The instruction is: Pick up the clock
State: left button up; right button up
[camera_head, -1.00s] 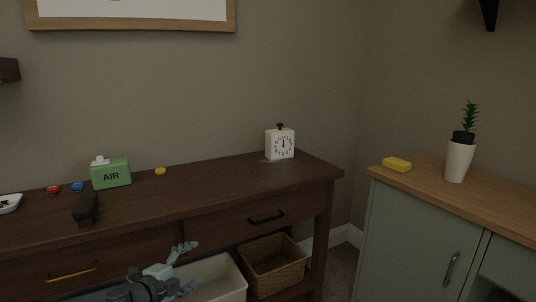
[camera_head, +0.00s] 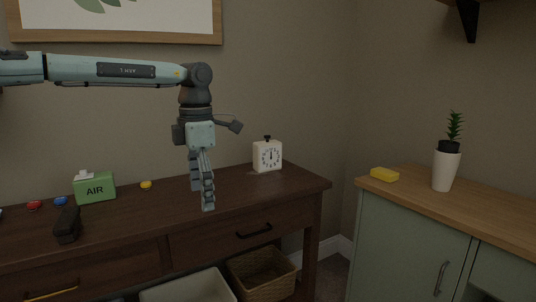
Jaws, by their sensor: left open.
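The clock (camera_head: 267,156) is a small white block with a round dial and a dark knob on top. It stands upright near the right end of the dark wooden sideboard (camera_head: 140,228). My left gripper (camera_head: 203,198) hangs from my arm with its fingers pointing down, to the left of the clock and apart from it. It is open, and I see nothing between its fingers. My right gripper is not in view.
A green AIR box (camera_head: 95,188), a yellow disc (camera_head: 146,184), red (camera_head: 34,205) and blue (camera_head: 61,201) discs and a dark object (camera_head: 67,225) lie on the sideboard's left. A green cabinet (camera_head: 405,235) at right holds a yellow sponge (camera_head: 384,174) and potted plant (camera_head: 445,168).

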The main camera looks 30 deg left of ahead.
aim_at(262, 162)
jog(key=i+j, duration=0.25)
jog(key=i, duration=0.2)
jog(key=i+j, duration=0.2)
jog(key=i, duration=0.3)
jog(key=i+j, duration=0.25)
jog(key=i, duration=0.2)
jog(key=i+j, duration=0.25)
jog(key=i, duration=0.2)
